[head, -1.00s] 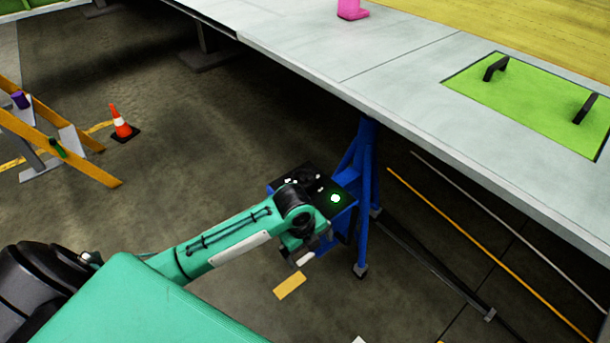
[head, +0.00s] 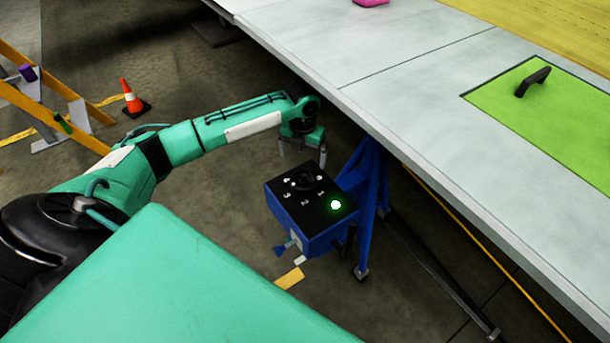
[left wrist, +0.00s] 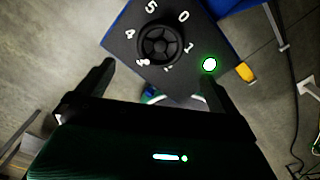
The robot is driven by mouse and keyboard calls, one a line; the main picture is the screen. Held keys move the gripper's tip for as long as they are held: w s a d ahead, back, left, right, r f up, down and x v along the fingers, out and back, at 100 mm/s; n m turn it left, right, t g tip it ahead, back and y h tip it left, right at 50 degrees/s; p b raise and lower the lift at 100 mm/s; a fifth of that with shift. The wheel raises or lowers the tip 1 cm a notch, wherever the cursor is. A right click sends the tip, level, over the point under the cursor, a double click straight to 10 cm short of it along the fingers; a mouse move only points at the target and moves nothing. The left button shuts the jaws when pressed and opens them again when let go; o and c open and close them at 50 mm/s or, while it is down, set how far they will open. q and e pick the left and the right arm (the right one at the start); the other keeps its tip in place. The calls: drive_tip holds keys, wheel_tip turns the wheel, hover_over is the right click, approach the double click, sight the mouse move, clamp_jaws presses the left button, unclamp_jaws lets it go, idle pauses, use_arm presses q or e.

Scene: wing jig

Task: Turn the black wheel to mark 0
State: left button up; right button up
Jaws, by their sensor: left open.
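The black wheel (head: 306,180) sits on the dark top panel of a blue box (head: 318,238) on a blue stand. In the left wrist view the wheel (left wrist: 160,44) has spokes and a round hub, with white numbers around it; 0 is at its upper right and 1 at its right. I cannot tell which mark it points to. My left gripper (head: 303,155) is open and empty, above and beyond the panel in the head view, apart from the wheel. Its two fingers (left wrist: 157,70) also show in the left wrist view, spread below the wheel. My right gripper is not in view.
A green lamp (head: 336,204) glows on the panel beside the wheel. The large grey wing surface (head: 400,100) lies close to the right of the box and left arm. An orange cone (head: 131,97) and yellow trestle (head: 40,105) stand at the left.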

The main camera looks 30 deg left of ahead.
sight(303, 179)
use_arm(q)
wheel_tip(303, 179, down, 10)
drive_tip(key=shift+w+f+b, duration=0.1)
drive_tip(key=shift+f+b, duration=0.15)
drive_tip(key=shift+b, duration=0.05)
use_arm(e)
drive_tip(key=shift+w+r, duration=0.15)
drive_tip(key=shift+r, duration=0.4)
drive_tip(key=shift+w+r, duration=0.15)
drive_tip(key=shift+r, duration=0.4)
use_arm(q)
drive_tip(key=c, duration=1)
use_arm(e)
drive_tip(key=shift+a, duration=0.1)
